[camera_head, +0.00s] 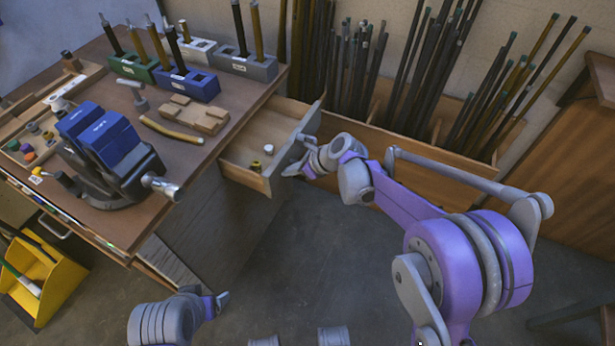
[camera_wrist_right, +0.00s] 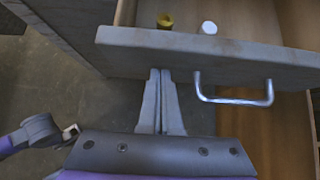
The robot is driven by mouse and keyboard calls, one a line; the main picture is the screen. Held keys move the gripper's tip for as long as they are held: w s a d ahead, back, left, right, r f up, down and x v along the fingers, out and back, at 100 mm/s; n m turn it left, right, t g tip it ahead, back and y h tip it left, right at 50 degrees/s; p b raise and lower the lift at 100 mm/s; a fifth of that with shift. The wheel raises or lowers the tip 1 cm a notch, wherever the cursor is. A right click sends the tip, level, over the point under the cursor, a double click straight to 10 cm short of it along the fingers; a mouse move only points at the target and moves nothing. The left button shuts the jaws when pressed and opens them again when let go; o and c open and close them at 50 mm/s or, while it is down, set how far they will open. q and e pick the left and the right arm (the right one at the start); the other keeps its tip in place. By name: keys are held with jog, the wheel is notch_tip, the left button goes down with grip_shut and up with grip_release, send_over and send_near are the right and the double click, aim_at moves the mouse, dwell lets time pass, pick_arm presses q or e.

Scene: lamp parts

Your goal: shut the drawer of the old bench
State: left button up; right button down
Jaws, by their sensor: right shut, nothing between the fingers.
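The drawer (camera_head: 243,146) of the old bench (camera_head: 225,95) stands pulled out at the bench's right end. A small yellow-brown piece (camera_head: 256,165) and a white round piece (camera_head: 268,149) lie in it. In the right wrist view, the grey drawer front (camera_wrist_right: 215,48) spans the top, with a metal bar handle (camera_wrist_right: 236,101) right of my fingers. My right gripper (camera_head: 292,170) is shut and empty; its fingertips (camera_wrist_right: 160,74) are at the front's outer face, left of the handle. I cannot tell whether they touch. My left gripper (camera_head: 222,301) is low, away from the drawer; its finger opening is unclear.
A wooden bin (camera_head: 440,158) with several rods stands behind and right of the drawer. A blue vise (camera_head: 105,140), rod holders (camera_head: 185,82) and wooden blocks (camera_head: 195,114) are on the bench. A yellow dustpan (camera_head: 38,275) is at lower left. Floor before the drawer (camera_head: 315,240) is clear.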

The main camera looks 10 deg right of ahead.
jog(key=w+a, duration=0.3)
jog(key=a, duration=0.1)
jog(key=w+a, duration=0.3)
jog(key=a, duration=0.2)
jog(key=w+a, duration=0.3)
jog(key=a, duration=0.2)
jog(key=shift+w, duration=0.2)
pick_arm(q)
jog(key=shift+f, duration=0.25)
pick_arm(e)
jog(key=shift+w+a, duration=0.1)
jog(key=shift+a+r, duration=0.1)
